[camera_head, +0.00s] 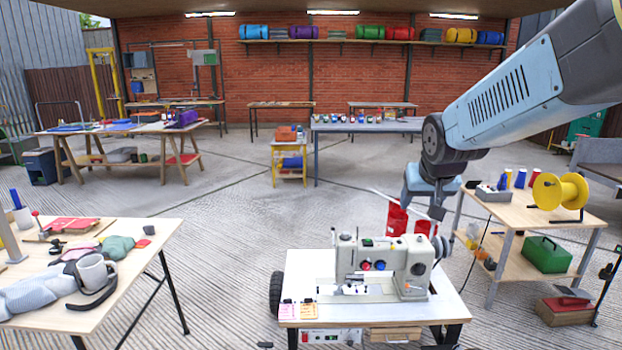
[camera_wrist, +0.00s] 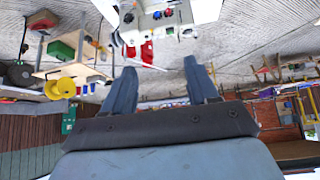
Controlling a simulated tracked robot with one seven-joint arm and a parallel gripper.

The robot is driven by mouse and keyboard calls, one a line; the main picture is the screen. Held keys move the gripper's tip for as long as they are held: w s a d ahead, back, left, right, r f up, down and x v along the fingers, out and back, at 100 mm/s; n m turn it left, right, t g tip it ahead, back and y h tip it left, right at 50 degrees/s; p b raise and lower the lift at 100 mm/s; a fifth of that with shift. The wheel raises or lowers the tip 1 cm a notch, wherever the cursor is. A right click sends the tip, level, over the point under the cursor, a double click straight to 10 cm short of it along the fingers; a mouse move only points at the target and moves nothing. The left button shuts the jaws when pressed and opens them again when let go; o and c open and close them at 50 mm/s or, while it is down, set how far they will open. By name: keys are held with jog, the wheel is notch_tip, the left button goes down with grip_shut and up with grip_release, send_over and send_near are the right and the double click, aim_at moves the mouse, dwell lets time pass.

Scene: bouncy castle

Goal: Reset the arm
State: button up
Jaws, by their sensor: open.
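My gripper (camera_head: 424,200) hangs from my blue-grey arm, which comes in from the upper right of the head view. It is just above and behind the right end of the white sewing machine (camera_head: 385,262). In the wrist view my gripper (camera_wrist: 158,78) shows two dark fingers spread apart with nothing between them. The wrist picture is upside down, with the sewing machine (camera_wrist: 165,18) at its top edge. Whether the fingers touch anything in the head view is hard to tell, but a gap to the machine appears.
The sewing machine stands on a small table (camera_head: 450,308). A workbench (camera_head: 570,215) with a yellow spool (camera_head: 560,190) is at right. Red bags (camera_head: 397,219) are behind the machine. Open floor (camera_head: 250,215) lies between.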

jog(key=s+r+g, duration=0.1)
jog(key=s+r, duration=0.1)
jog(key=s, duration=1.7)
jog(key=shift+s+n+g+y, duration=0.15)
jog(key=shift+n+g+y, duration=0.25)
